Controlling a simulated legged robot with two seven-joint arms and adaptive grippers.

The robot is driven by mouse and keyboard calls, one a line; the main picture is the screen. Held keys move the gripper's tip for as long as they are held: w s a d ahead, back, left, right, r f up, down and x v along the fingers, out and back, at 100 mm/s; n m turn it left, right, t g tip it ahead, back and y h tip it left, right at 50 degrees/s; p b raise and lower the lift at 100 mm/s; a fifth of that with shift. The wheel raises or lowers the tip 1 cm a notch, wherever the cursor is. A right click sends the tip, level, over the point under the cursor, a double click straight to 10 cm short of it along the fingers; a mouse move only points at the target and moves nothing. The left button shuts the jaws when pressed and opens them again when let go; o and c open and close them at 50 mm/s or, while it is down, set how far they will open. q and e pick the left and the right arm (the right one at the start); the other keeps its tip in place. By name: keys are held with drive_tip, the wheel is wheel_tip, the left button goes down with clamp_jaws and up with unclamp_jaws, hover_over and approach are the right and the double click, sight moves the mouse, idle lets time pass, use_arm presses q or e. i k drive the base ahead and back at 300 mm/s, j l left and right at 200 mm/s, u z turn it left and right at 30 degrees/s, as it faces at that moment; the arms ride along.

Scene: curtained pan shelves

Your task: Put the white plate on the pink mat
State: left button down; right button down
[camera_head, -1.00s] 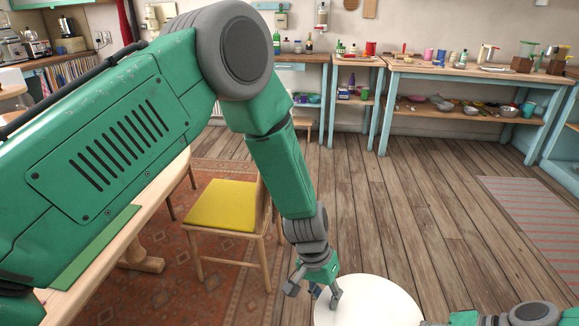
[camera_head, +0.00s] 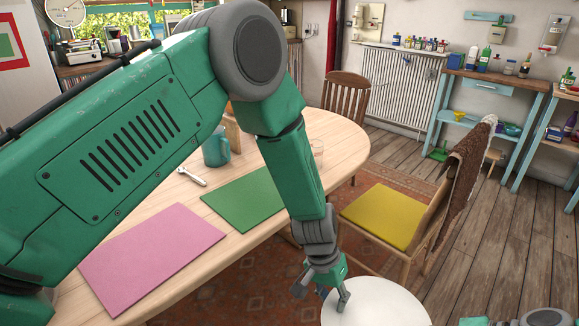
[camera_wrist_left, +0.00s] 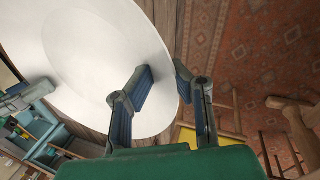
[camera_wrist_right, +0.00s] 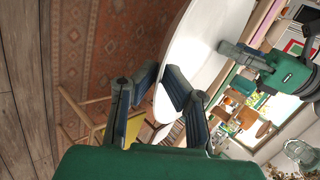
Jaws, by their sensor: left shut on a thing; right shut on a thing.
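The white plate (camera_head: 374,305) is large and round and shows at the bottom of the head view, held in the air above the floor. My left gripper (camera_head: 333,294) is shut on its left edge; the left wrist view shows the fingers (camera_wrist_left: 160,82) at the rim of the plate (camera_wrist_left: 75,50). My right gripper (camera_wrist_right: 161,85) is shut on the rim of the plate (camera_wrist_right: 200,45) in the right wrist view. The pink mat (camera_head: 150,255) lies flat and bare on the wooden table at the left of the head view, partly behind my left arm.
The wooden table (camera_head: 345,145) also holds a green mat (camera_head: 245,198), a teal mug (camera_head: 216,150) and a white-handled utensil (camera_head: 192,176). A chair with a yellow seat (camera_head: 385,216) stands at the table's right side, near the plate. Open wooden floor lies at the right.

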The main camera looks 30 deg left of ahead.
sight(162, 241)
drive_tip(key=u, duration=1.15)
drive_tip(key=i+j+u, duration=0.15)
drive_tip(key=i+j, duration=0.65)
drive_tip(key=j, duration=0.1)
